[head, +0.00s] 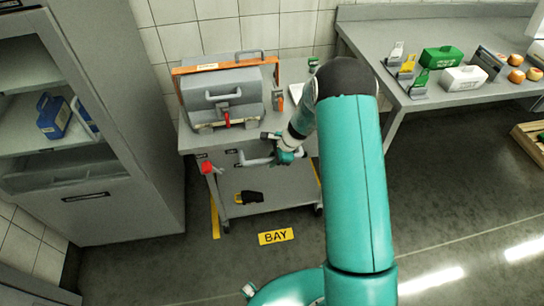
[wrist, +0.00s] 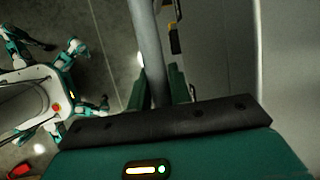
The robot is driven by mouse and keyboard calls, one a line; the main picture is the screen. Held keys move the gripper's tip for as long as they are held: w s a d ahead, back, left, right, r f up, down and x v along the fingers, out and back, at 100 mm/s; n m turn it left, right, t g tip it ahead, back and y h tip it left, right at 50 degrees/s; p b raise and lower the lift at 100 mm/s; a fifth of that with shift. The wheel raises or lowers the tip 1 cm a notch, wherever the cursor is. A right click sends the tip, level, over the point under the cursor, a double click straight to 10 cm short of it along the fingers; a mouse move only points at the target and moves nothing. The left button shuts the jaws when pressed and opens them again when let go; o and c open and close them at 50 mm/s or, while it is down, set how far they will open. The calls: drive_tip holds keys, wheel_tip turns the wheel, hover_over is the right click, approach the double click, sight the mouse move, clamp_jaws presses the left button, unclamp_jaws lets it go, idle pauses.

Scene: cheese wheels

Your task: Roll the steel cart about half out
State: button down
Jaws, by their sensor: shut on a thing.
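The steel cart (head: 283,196) stands against the tiled wall, between the grey cabinet and the workbench. Its front bar handle (head: 252,162) sticks out below the top deck. My gripper (head: 287,156) is at the right part of this handle, partly hidden by my arm. In the wrist view, the grey bar (wrist: 148,45) runs between the fingers of my gripper (wrist: 158,90), which are shut on it. A grey machine (head: 222,95) with an orange frame sits on the cart top.
A yellow BAY label (head: 275,237) lies on the floor before the cart, with a yellow line (head: 214,217) at its left. The grey cabinet (head: 120,150) is close on the left. The workbench (head: 440,100) stands right. Floor in front looks clear.

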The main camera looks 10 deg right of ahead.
drive_tip(key=shift+s, duration=5.45)
drive_tip(key=shift+s, duration=1.85)
